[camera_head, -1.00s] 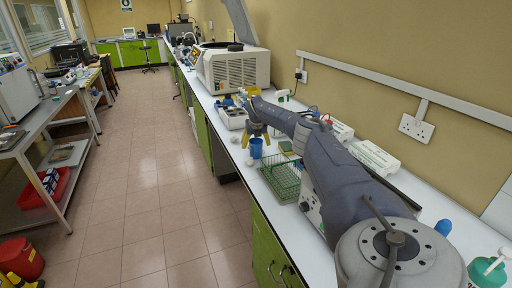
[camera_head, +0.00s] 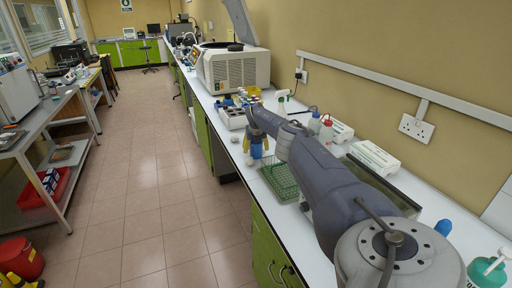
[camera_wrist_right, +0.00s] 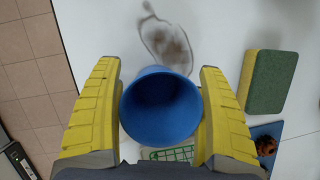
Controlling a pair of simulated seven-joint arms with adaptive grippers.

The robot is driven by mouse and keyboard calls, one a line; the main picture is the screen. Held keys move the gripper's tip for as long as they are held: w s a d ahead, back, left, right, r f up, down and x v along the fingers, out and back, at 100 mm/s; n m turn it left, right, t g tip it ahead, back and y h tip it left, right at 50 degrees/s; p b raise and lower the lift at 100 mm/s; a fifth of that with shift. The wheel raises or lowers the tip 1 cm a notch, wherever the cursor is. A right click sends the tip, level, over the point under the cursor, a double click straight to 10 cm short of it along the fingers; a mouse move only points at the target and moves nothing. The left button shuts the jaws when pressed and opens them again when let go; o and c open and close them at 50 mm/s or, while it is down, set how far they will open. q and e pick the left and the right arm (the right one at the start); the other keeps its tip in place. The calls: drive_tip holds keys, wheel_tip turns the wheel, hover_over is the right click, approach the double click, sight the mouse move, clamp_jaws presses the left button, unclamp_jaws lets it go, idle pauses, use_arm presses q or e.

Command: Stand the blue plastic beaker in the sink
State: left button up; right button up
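The blue plastic beaker (camera_head: 257,151) is upright on or just above the white bench, beside a green wire basket. In the right wrist view I look down into its open mouth (camera_wrist_right: 160,108). My right gripper (camera_head: 257,143) points down with its yellow fingers on either side of the beaker. My left gripper is not in view. I cannot make out a sink.
The green wire basket (camera_head: 280,178) stands close in front of the beaker. A green-and-yellow sponge (camera_wrist_right: 268,82) lies to the right of the fingers in the wrist view. A large centrifuge-like machine (camera_head: 236,68), bottles and white boxes (camera_head: 374,158) stand along the bench.

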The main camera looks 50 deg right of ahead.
drive_tip(key=c, duration=0.9)
drive_tip(key=shift+c, duration=0.2)
drive_tip(key=shift+r, duration=0.15)
